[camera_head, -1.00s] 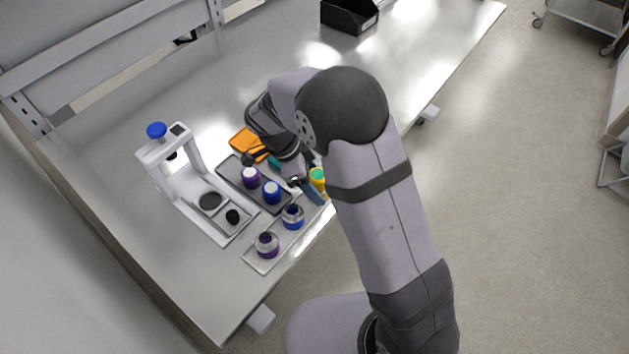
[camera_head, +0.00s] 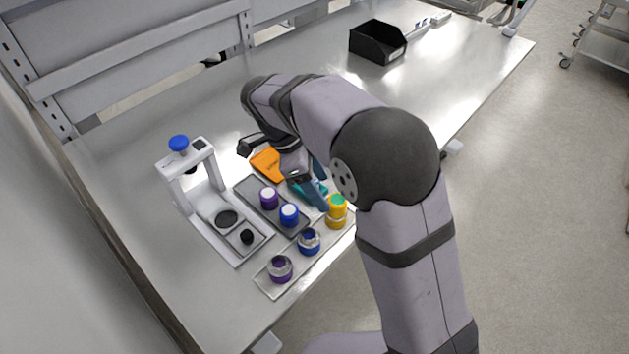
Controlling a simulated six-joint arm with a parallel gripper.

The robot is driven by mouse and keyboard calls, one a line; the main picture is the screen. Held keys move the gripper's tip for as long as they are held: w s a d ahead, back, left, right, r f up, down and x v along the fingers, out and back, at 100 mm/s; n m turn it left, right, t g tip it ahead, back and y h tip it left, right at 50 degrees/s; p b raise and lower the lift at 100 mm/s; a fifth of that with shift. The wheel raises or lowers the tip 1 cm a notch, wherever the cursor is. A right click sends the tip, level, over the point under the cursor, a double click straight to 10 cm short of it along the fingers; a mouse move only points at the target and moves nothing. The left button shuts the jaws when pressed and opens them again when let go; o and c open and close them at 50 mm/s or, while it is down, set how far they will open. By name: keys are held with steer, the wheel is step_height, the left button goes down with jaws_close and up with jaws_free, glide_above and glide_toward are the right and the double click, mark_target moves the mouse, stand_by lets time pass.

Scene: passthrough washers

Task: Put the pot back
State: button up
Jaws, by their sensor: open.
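A yellow pot (camera_head: 337,206) with a green top stands upright at the far right end of the light tray (camera_head: 268,284); whether it sits in a ring cannot be told. A purple pot (camera_head: 268,199) and a blue pot (camera_head: 289,215), both with white tops, stand on the dark tray (camera_head: 246,187). Metal rings with purple (camera_head: 280,268) and blue (camera_head: 308,241) parts sit on the light tray. My gripper (camera_head: 318,183) is open, its blue-grey fingers over the far end of the dark tray, left of the yellow pot and apart from it. A teal thing between the fingers is partly hidden.
A white stand (camera_head: 172,185) with a blue knob is left of the trays. A black bin (camera_head: 372,46) stands at the back. The table between is clear.

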steer(key=shift+v, duration=1.55)
steer(key=s+d+f+n+y, duration=0.2)
steer(key=s+d+f+n, duration=0.3)
steer(key=s+n, duration=0.3)
steer(key=s+d+f+n+y, duration=0.2)
steer(key=s+d+f+n, duration=0.3)
steer(key=s+d+n, duration=0.3)
steer(key=shift+s+d+n+y, duration=0.2)
steer(key=shift+s+n+y, duration=0.1)
steer(key=shift+s+n, duration=0.6)
steer(key=shift+w+f, duration=0.1)
steer(key=shift+w, duration=0.05)
